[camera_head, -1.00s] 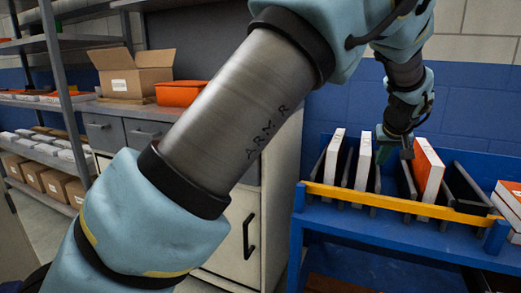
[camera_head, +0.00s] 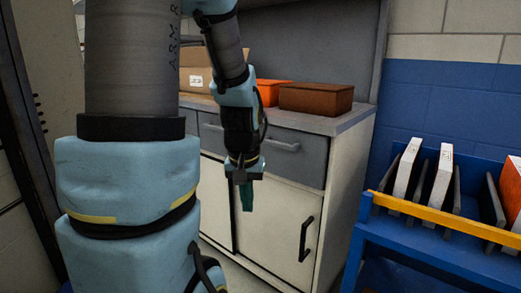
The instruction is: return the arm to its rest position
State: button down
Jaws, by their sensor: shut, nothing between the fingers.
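My arm (camera_head: 125,180) fills the left of the head view, light blue with a grey upper link. Its end hangs down near the middle. My gripper (camera_head: 247,196) points down in front of the white cabinet doors, below the counter edge in the picture. Its green fingers are shut with nothing held. It is well to the left of the blue rack and apart from it.
At right, a blue rack (camera_head: 385,236) with a yellow bar (camera_head: 440,215) holds several upright white and orange panels.

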jog(key=s+a, duration=0.3)
jog(key=s, duration=0.1)
notch_tip(320, 180, up, 18)
jog(key=p, duration=1.8)
jog(key=shift+a+f, duration=0.25)
jog(key=shift+a, duration=0.05)
